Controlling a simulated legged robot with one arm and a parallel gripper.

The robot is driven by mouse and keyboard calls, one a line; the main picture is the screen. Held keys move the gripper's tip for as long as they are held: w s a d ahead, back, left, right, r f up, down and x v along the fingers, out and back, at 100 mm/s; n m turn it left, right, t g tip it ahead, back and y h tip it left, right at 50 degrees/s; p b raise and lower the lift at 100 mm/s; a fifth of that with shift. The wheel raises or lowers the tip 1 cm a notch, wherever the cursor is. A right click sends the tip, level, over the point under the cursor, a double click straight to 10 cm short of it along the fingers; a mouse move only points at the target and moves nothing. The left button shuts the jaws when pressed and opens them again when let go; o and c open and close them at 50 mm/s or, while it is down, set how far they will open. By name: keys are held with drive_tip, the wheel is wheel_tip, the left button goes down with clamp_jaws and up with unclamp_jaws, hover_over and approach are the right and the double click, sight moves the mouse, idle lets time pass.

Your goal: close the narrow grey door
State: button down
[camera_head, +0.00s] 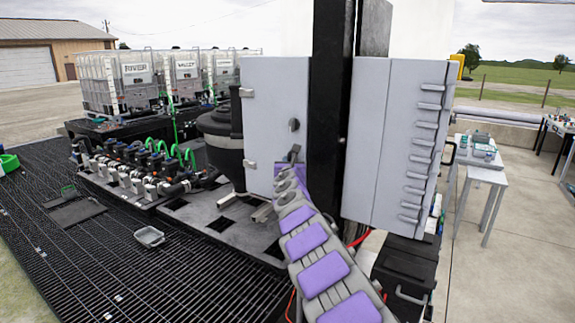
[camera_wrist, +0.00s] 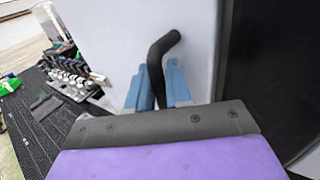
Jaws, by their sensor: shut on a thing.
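The narrow grey door (camera_head: 272,100) is a tall flat panel left of a black post in the head view. My gripper (camera_head: 291,158) is at the door's lower right. In the wrist view my gripper's two blue fingers (camera_wrist: 158,88) are shut on a black bent handle (camera_wrist: 160,55), whose top sticks out above them. I cannot tell how far the door stands open.
A wider grey cabinet (camera_head: 375,140) with several hinges stands right of the black post (camera_head: 329,100). A black tank (camera_head: 220,140) and a manifold of valves (camera_head: 130,172) are at left. A small grey tray (camera_head: 149,237) lies on the black grating (camera_head: 190,280). White tables stand at right.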

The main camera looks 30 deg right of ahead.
drive_tip(key=c, duration=1.2)
unclamp_jaws()
drive_tip(key=shift+d, duration=0.15)
drive_tip(key=shift+s, duration=0.1)
drive_tip(key=b+v, duration=1)
drive_tip(key=v, duration=0.1)
drive_tip(key=b+v, duration=0.5)
drive_tip(key=v, duration=0.1)
drive_tip(key=shift+a+f, duration=0.1)
drive_tip(key=shift+a, duration=0.3)
